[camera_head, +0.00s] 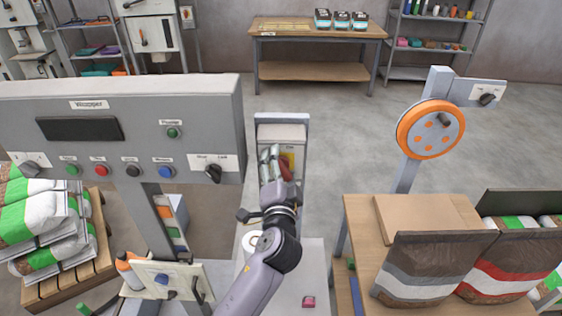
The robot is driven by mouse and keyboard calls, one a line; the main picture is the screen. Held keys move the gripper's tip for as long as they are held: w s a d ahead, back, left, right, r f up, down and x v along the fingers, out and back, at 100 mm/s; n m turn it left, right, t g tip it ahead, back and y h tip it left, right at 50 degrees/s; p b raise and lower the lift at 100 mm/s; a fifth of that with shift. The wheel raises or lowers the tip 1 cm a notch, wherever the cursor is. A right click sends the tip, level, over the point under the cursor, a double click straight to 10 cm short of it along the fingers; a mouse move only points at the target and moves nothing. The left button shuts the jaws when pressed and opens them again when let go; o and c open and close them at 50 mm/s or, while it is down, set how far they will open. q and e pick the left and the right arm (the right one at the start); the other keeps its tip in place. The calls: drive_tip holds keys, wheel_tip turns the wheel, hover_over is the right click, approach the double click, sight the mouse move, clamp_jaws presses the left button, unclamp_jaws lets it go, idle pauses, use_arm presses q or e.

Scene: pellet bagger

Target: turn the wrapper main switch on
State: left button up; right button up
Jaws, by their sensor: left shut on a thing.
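The grey control panel (150,101) labelled Wrapper fills the left of the head view. A grey box (283,133) stands just right of it, with a yellow plate (289,157) on its face. A red handle (286,171) shows at the plate, partly covered by my fingers. My left gripper (274,164) reaches up to the plate and is shut on the red handle. The handle's exact angle is hard to tell behind the fingers. My right gripper is not in view.
The Wrapper panel carries coloured buttons and a black selector knob (213,173) close left of my gripper. A post with an orange wheel (430,128) and a wooden table (357,212) with bags stand at right.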

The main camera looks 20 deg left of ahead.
use_arm(q)
drive_tip(key=m+p, duration=0.2)
drive_tip(key=m, duration=0.3)
drive_tip(key=shift+r+p, duration=0.1)
drive_tip(key=shift+p, duration=0.25)
drive_tip(key=shift+m+p, duration=0.35)
drive_tip(key=shift+m, duration=0.35)
drive_tip(key=o, duration=1.2)
drive_tip(key=shift+c, duration=0.2)
drive_tip(key=v, duration=1.2)
